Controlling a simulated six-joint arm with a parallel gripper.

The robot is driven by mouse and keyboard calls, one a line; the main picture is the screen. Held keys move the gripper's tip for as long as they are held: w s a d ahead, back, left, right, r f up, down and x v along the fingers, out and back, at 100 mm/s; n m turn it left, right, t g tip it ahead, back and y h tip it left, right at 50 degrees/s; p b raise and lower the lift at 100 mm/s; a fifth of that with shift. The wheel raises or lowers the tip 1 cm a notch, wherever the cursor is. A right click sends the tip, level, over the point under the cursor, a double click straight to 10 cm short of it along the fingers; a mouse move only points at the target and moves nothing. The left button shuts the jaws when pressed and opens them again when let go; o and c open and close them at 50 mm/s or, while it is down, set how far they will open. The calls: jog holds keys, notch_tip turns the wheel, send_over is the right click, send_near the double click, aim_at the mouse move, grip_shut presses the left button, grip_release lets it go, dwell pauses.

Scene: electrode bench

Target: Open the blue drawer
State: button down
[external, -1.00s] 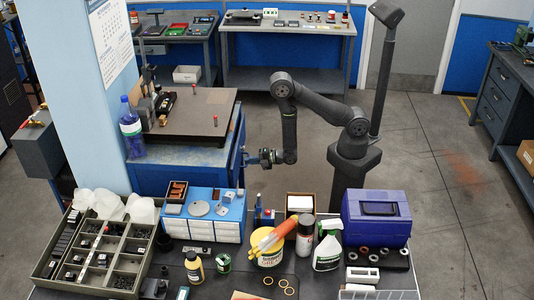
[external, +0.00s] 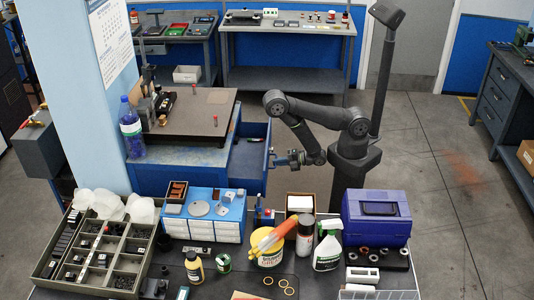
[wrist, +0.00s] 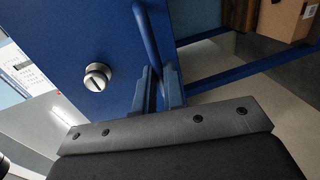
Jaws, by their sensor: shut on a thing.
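The blue drawer (external: 248,160) is part of the blue cabinet under the dark slab at left centre in the external view. It stands pulled out to the right, and its dark inside shows from above. In the wrist view its blue front (wrist: 85,50) fills the left, with a round silver lock and a blue bar handle (wrist: 147,40). My gripper (external: 284,158) is at the drawer front, on its right side. In the wrist view the two blue-grey fingers (wrist: 158,90) are shut on the handle. Part of the handle is hidden between them.
The dark slab (external: 190,115) with machine parts tops the cabinet. A crowded bench stands in front, with a white-fronted small-drawer unit (external: 205,228), a purple case (external: 376,215) and bottles. Open floor (external: 440,170) lies to the right of my arm.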

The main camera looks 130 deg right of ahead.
jog(key=shift+s+a, duration=0.2)
dwell(0.3)
jog(key=c, duration=1.5)
grip_release()
